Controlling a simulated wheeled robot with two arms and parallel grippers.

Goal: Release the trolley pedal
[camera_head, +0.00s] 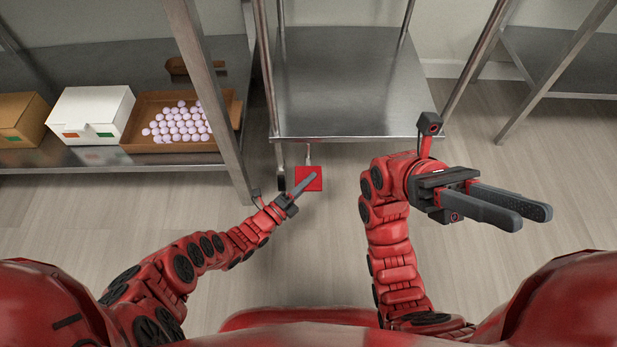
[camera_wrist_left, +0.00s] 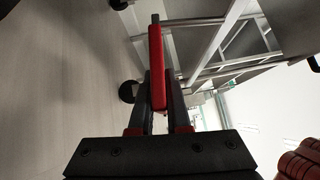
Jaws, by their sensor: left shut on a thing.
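The red trolley pedal (camera_head: 312,174) is a flat square plate on a short metal stem below the front edge of the steel trolley (camera_head: 345,122). My left gripper (camera_head: 305,184) reaches it from the lower left, and its fingers overlap the plate. In the left wrist view the pedal (camera_wrist_left: 157,60) appears edge-on as a red bar between the two fingers of my left gripper (camera_wrist_left: 157,90), which is shut on it. My right gripper (camera_head: 534,215) is held up at the right, open and empty, away from the trolley.
A steel shelf at the left (camera_head: 110,158) holds a brown box (camera_head: 22,120), a white box (camera_head: 90,114) and a cardboard tray (camera_head: 150,101) of pale balls. Another steel table (camera_head: 580,65) stands at the back right. The floor in front is clear.

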